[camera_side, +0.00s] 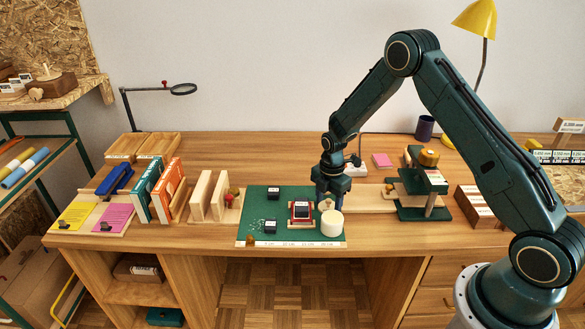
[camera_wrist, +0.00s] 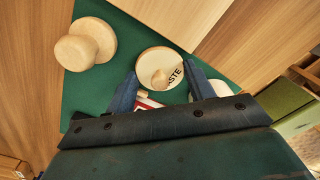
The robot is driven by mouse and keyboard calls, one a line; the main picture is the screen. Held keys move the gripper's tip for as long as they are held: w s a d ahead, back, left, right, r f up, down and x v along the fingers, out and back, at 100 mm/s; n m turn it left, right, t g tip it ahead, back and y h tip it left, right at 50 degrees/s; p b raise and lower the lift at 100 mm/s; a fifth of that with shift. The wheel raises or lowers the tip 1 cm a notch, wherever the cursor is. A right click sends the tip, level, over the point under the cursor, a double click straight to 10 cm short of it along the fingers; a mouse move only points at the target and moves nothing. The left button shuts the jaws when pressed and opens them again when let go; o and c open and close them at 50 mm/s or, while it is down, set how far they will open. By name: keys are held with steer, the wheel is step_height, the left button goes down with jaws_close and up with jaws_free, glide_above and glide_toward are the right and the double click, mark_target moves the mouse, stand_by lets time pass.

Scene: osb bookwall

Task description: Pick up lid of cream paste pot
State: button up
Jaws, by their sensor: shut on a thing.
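The round pale lid (camera_wrist: 152,60), with a small knob and dark lettering reading in part "ASTE", sits between my two fingertips in the wrist view. My gripper (camera_wrist: 160,69) is shut on it, one finger at each side of its rim. In the side view my gripper (camera_side: 328,200) points down over the right part of the green mat. Whether the lid touches anything below cannot be told.
A red-framed pad (camera_side: 301,212) and black blocks (camera_side: 273,193) lie left of my gripper on the green mat (camera_side: 255,215). A round wooden piece with a thick knob (camera_wrist: 88,43) stands near a mat edge. A green stand (camera_side: 425,190) is at the right.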

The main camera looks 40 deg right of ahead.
steer(key=shift+r, duration=0.2)
step_height(320, 180, up, 20)
steer(key=shift+f, duration=0.15)
stand_by(0.6)
steer(key=shift+f, duration=0.1)
stand_by(0.4)
glide_above(333, 217)
step_height(333, 217, down, 8)
stand_by(0.4)
steer(key=shift+f, duration=0.1)
steer(key=shift+f, duration=3.05)
steer(key=shift+f, duration=0.15)
stand_by(0.3)
